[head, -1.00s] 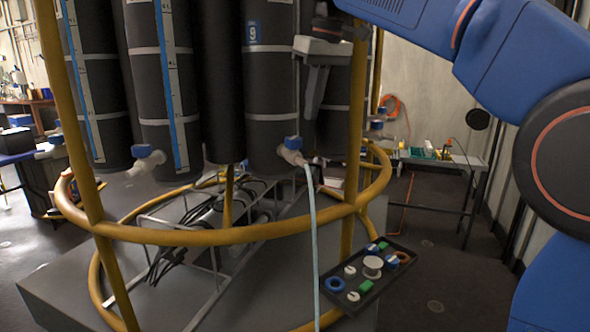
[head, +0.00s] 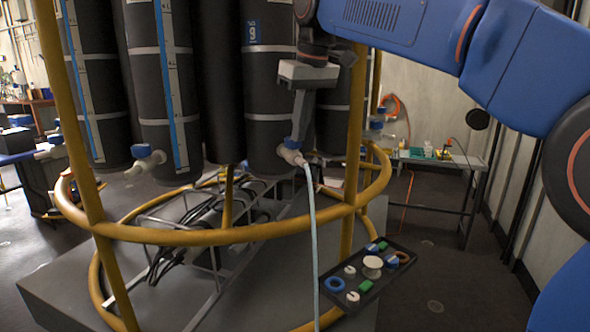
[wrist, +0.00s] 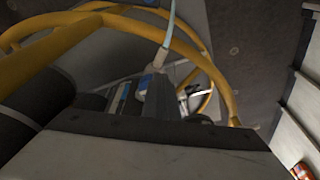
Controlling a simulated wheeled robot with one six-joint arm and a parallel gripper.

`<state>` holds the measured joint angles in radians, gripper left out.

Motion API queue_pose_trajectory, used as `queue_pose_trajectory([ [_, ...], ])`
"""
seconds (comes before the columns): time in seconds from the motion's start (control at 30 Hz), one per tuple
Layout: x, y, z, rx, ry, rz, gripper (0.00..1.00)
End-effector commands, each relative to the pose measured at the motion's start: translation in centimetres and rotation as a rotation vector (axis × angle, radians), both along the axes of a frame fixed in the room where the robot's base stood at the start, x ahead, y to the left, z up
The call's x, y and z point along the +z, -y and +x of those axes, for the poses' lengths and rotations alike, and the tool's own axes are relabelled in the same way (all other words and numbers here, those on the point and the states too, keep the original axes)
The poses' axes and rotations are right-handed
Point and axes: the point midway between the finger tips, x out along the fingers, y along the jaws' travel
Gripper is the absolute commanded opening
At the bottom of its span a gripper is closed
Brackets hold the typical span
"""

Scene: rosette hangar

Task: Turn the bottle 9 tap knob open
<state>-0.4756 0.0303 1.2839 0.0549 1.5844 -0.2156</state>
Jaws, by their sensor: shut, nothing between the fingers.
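Bottle 9 (head: 270,90) is the dark cylinder with the blue number 9 label, partly cut by the label's edge, in the middle of the head view. Its white tap (head: 291,157) with a blue knob (head: 292,143) sticks out near its bottom, and a pale hose hangs from it. My gripper (head: 297,138) points down in front of the bottle with its tips at the knob, shut with nothing held. The head view does not settle whether they touch. In the wrist view the gripper (wrist: 160,88) reaches toward the tap, and a bit of the blue knob (wrist: 146,80) shows beside the fingers.
A yellow ring rail (head: 240,235) and yellow posts surround the bottles. Neighbouring bottles stand close on the left, with another blue-knobbed tap (head: 142,151). A black tray of small parts (head: 367,277) sits at the lower right. The pale hose (head: 313,230) hangs across the rail.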

Motion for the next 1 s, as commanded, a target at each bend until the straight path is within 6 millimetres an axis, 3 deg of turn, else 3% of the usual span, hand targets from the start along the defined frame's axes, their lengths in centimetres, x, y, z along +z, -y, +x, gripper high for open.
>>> queue_pose_trajectory([
  [0.23, -1.16, 0.03, -0.05, 0.000, 0.001, 0.001, 0.00],
  [1.0, -1.27, -0.03, 0.16, 0.000, 0.001, 0.001, 0.00],
])
